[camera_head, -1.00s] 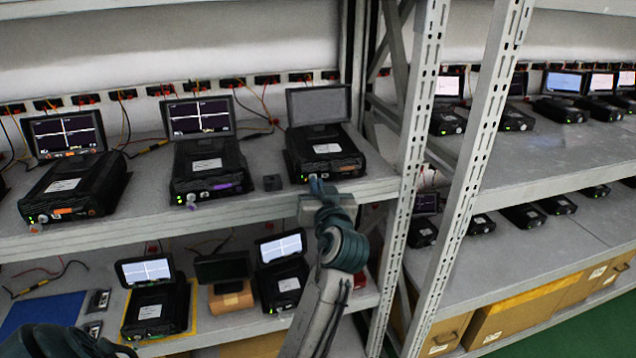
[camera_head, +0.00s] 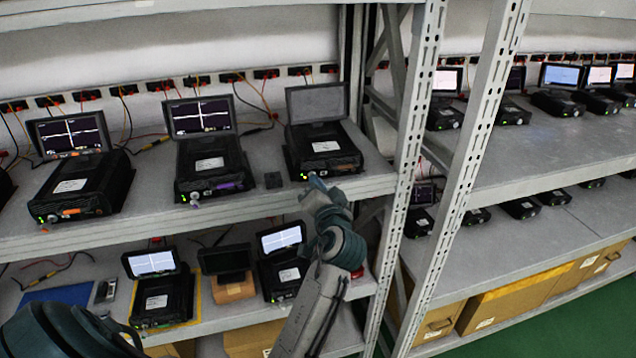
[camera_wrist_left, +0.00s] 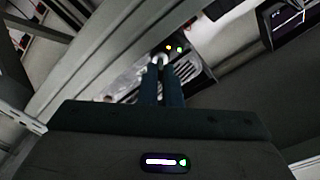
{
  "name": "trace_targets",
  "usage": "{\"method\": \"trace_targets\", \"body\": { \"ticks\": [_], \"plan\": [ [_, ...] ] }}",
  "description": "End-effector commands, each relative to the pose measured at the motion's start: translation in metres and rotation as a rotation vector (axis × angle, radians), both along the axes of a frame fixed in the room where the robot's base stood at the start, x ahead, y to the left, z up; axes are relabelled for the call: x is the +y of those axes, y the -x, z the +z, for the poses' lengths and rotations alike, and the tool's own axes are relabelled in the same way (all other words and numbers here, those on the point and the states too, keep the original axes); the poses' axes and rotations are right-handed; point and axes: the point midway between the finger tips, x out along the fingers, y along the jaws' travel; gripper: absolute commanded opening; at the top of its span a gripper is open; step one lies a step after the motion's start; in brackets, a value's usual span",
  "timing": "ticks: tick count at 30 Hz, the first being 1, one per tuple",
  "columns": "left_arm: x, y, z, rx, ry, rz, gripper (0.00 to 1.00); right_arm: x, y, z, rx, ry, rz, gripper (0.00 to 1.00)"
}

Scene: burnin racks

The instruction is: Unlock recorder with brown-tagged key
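The recorder with the dark raised screen (camera_head: 322,152) stands at the right end of the upper shelf. My left gripper (camera_head: 316,187) is at the left part of its front, by the lock. In the left wrist view the two fingers (camera_wrist_left: 165,80) are nearly together with a narrow gap, and their tips meet a small bright metal piece (camera_wrist_left: 160,58) at the recorder's front. They appear shut on the key, which is mostly hidden; no brown tag can be made out. Small lights glow beside the tips. My right gripper is not in view.
Two recorders with lit screens stand to the left, one with a purple label (camera_head: 228,186), one with an orange label (camera_head: 71,212). A slotted rack post (camera_head: 413,150) rises to the right.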

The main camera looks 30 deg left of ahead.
Motion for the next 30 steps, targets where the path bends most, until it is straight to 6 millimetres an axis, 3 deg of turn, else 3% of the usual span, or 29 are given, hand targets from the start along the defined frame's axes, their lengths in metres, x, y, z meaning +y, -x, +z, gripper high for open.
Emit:
{"method": "trace_targets", "body": {
  "ticks": [14,16,17,30],
  "plan": [
    [0.0004,0.0000,0.0007,0.011,-0.013,0.001,0.00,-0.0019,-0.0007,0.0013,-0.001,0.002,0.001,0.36],
    [0.0004,-0.0001,0.0006,0.011,-0.013,0.001,0.12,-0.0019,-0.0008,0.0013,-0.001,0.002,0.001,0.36],
    [0.0004,-0.0001,0.0006,0.011,-0.013,0.001,0.14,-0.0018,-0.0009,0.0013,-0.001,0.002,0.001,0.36],
    [0.0000,-0.0001,-0.0004,0.011,-0.010,0.000,0.14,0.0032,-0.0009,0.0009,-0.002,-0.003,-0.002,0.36]
  ]
}}
